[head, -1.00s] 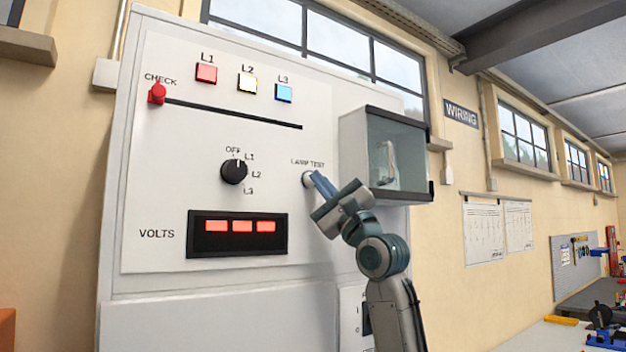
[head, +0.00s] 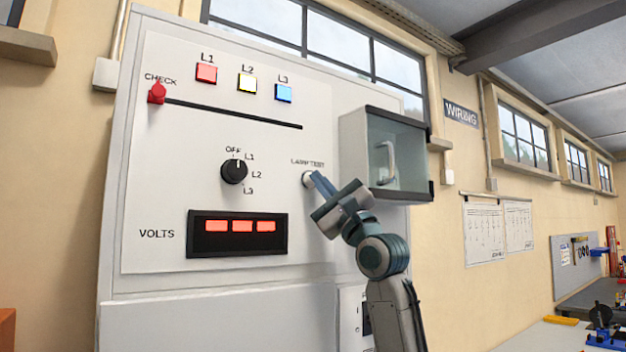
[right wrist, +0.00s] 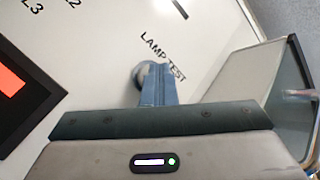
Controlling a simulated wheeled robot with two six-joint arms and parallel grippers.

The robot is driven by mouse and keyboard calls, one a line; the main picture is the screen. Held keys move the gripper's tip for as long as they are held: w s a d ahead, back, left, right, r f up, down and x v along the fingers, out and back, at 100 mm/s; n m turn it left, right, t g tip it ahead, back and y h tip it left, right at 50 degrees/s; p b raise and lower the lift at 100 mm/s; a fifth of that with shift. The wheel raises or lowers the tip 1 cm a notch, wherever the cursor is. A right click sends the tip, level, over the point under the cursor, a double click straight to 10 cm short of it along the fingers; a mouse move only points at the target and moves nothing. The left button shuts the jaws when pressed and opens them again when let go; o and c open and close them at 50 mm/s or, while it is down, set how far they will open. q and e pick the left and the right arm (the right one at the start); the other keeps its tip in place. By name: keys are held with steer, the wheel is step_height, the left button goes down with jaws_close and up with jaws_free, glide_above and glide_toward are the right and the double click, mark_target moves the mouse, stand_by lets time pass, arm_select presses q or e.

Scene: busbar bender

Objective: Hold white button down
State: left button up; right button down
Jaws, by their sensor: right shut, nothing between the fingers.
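The white round button (head: 307,179) sits under the words LAMP TEST on the white panel (head: 150,120). It also shows in the right wrist view (right wrist: 141,72), partly hidden behind my fingers. My right gripper (head: 315,177) is shut and empty, its blue fingertips at the button. In the right wrist view the fingertips (right wrist: 155,72) overlap the button's face and seem to touch it. How far the button is pressed in cannot be told. My left gripper is not in view.
A clear-fronted box (head: 410,150) with a handle juts out just right of the button, close to my right gripper. A black selector knob (head: 234,171), a red volts display (head: 238,227), a red CHECK slider (head: 157,93) and red, yellow and blue lamps (head: 247,83) are on the panel.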

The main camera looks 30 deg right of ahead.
stand_by(0.4)
steer(key=shift+s+f+b, duration=0.1)
steer(key=shift+s+b, duration=0.5)
steer(key=shift+s, duration=0.1)
steer(key=shift+s, duration=0.15)
steer(key=s+b, duration=0.2)
steer(key=s, duration=0.1)
steer(key=s+b, duration=0.1)
steer(key=shift+s+d, duration=0.25)
steer(key=shift+s, duration=0.15)
